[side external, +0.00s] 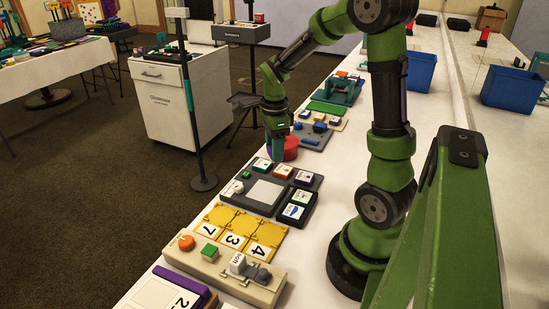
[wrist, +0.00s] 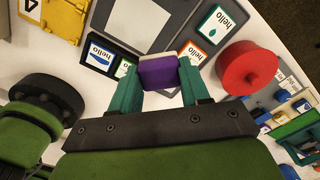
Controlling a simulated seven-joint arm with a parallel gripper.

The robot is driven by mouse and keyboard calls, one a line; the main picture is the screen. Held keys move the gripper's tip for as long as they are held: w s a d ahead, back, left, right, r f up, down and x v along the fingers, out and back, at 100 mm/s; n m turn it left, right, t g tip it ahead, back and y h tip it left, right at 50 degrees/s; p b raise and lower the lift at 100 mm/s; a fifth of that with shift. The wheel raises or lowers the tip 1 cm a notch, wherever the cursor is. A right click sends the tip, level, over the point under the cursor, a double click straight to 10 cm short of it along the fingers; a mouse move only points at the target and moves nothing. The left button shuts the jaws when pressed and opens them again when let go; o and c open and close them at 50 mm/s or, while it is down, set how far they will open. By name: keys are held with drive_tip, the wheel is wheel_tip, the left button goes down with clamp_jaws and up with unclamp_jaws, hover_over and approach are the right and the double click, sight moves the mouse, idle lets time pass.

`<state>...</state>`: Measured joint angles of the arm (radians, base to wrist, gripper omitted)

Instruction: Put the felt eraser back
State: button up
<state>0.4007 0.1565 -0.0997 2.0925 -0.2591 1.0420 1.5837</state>
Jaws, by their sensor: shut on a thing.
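My gripper (wrist: 160,78) is shut on a small purple block with a pale grey-white face, which looks like the felt eraser (wrist: 160,70). The teal fingers press on its two sides. In the side external view my gripper (side external: 276,150) points down beside the red round thing, near the far end of the grey tray. The held eraser cannot be made out there. The grey tray (side external: 233,197) has a blank white panel (side external: 265,192) and several small tiles; it also shows at the top of the wrist view (wrist: 177,38).
The red round thing (side external: 291,147) stands close to my gripper and in the wrist view is to its right (wrist: 247,68). Yellow number cards (side external: 232,240) and a beige panel with an orange button (side external: 186,243) lie nearer the camera. Blue bins (side external: 420,72) stand behind my arm.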

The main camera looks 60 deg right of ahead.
drive_tip(key=s+d+m, duration=0.4)
drive_tip(key=s+d, duration=0.2)
drive_tip(key=s, duration=0.1)
drive_tip(key=m, duration=0.5)
hover_over(331, 188)
wheel_tip(331, 188, down, 6)
drive_tip(key=shift+a+f, duration=0.1)
drive_tip(key=shift+f, duration=2.1)
drive_tip(key=shift+f, duration=0.15)
drive_tip(key=o, duration=1.1)
